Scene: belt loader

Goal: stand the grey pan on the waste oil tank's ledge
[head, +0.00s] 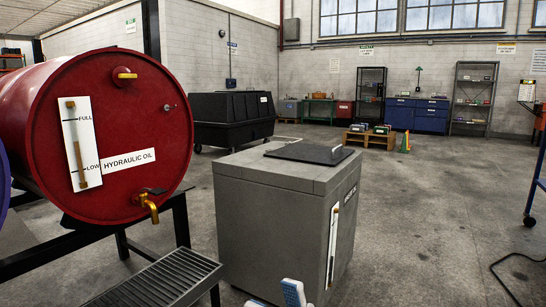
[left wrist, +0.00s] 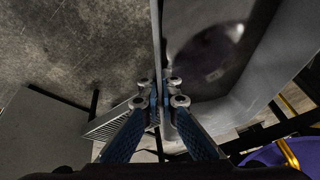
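The waste oil tank (head: 270,215) is a grey box in the middle of the head view, with a black lid (head: 308,152) on its top. Bare grey ledge (head: 250,168) shows in front of the lid. In the left wrist view my left gripper (left wrist: 161,97) is shut on the thin wall of the grey pan (left wrist: 157,40). The pan's grey inside, with a dark patch, shows to the right of the fingers. The pan is not visible in the head view. A blue and white gripper part (head: 293,292) shows at the head view's bottom edge; its opening is unclear.
A red hydraulic oil drum (head: 125,195) with a brass tap lies on a black stand at left. A slatted grate (head: 165,280) is below it, left of the tank. A purple drum (left wrist: 265,155) is at lower right in the left wrist view.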

